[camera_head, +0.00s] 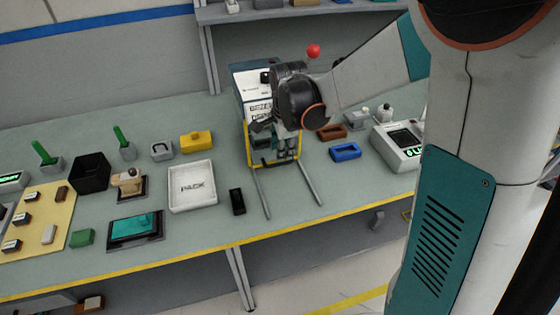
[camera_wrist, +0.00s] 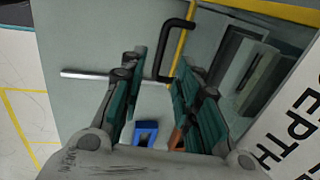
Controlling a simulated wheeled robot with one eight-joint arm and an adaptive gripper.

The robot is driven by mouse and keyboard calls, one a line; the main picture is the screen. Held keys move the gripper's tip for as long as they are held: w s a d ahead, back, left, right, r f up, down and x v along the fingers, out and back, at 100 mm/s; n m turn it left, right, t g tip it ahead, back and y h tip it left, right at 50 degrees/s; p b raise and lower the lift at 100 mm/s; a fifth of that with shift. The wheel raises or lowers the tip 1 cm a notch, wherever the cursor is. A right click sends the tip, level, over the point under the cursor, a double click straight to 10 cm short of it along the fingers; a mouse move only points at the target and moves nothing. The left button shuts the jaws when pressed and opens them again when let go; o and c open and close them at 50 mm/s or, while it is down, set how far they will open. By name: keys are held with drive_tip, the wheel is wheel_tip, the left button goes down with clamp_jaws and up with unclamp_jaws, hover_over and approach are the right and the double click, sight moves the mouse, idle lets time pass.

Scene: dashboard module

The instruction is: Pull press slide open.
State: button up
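The press (camera_head: 252,88) is a white and dark box standing at the back middle of the table. Its slide (camera_head: 252,142) has a yellow frame and sits at the press, with two bare metal rails (camera_head: 311,184) running out toward the table's front edge. In the wrist view the slide's yellow edge (camera_wrist: 181,45) carries a black U-shaped handle (camera_wrist: 164,50). My gripper (camera_wrist: 159,66) is open, its teal-padded fingers on either side of the handle, with gaps visible. In the head view my gripper (camera_head: 286,143) hangs low in front of the press and hides part of the slide.
A white PACK tray (camera_head: 192,187) and a small black block (camera_head: 237,201) lie left of the rails. A blue block (camera_head: 345,152), a brown block (camera_head: 332,132) and a white device with a display (camera_head: 398,150) are to the right. The table between the rails is clear.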

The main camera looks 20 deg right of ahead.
sight(280, 163)
drive_tip(key=f, duration=0.3)
drive_tip(key=w+f+b, duration=0.1)
drive_tip(key=f, duration=0.1)
drive_tip(key=shift+f, duration=0.4)
clamp_jaws()
